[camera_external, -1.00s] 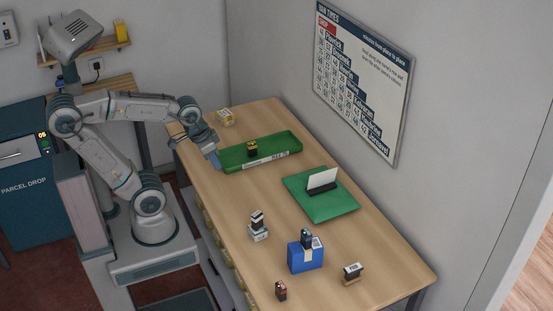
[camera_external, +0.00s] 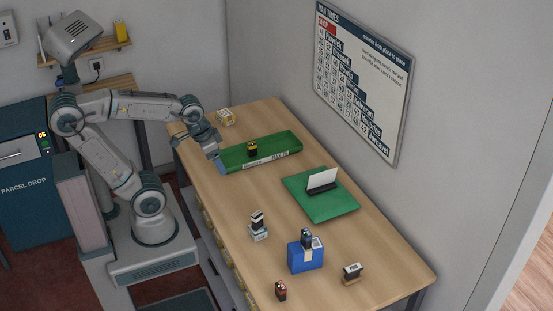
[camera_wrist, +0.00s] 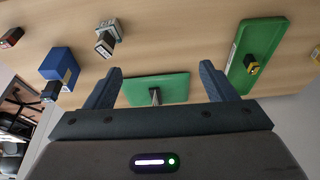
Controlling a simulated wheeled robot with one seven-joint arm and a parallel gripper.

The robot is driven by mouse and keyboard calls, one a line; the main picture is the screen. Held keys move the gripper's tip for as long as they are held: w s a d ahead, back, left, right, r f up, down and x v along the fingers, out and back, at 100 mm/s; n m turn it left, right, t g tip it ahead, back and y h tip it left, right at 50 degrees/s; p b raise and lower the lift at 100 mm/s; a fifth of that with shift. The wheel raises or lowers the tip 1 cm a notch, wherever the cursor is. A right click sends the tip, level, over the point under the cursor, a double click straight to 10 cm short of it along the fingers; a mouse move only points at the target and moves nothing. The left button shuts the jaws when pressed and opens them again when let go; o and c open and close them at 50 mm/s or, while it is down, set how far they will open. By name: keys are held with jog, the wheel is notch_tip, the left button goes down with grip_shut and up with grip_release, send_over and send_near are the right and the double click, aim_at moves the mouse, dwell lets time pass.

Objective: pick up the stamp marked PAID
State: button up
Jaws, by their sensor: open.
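Several stamps stand on the counter, and I cannot surely read PAID on any. A dark stamp with a white label (camera_external: 352,270) stands on a wooden-looking block at the front right; its lettering is too small to read. Another stamp (camera_external: 257,219) sits on a small pale box, one (camera_external: 306,237) on a blue box, and a small red-and-black one (camera_external: 281,291) near the front edge. A black-and-yellow stamp (camera_external: 252,148) stands in the green tray (camera_external: 285,139). My gripper (camera_external: 218,165) is open and empty by the tray's left end; its fingers (camera_wrist: 160,85) show apart in the wrist view.
A green mat (camera_external: 335,207) with a white card in a dark holder lies mid-counter. The blue box (camera_external: 305,257) stands nearer the front. A small pale-and-yellow box (camera_external: 225,117) is at the far end. The wall bounds the right side. Bare wood lies between tray and pale box.

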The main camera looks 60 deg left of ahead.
jog(key=w+d+m+b, duration=0.3)
jog(key=w+d+m, duration=0.15)
jog(key=w, duration=0.35)
jog(key=m+g+h+b, duration=0.4)
jog(key=m+h+b, duration=0.1)
jog(key=m+b, duration=0.7)
send_near(353, 267)
jog(key=shift+m+y, duration=0.3)
jog(key=shift+m, duration=0.35)
jog(key=x, duration=0.7)
jog(key=shift+w+d+f, duration=0.15)
jog(key=shift+w+f, duration=0.05)
jog(key=shift+w, duration=0.15)
jog(key=x, duration=0.4)
jog(key=shift+s+d, duration=0.25)
jog(key=shift+s, duration=0.1)
jog(key=shift+d+f, duration=0.2)
jog(key=shift+f, duration=0.3)
jog(key=c, duration=1.1)
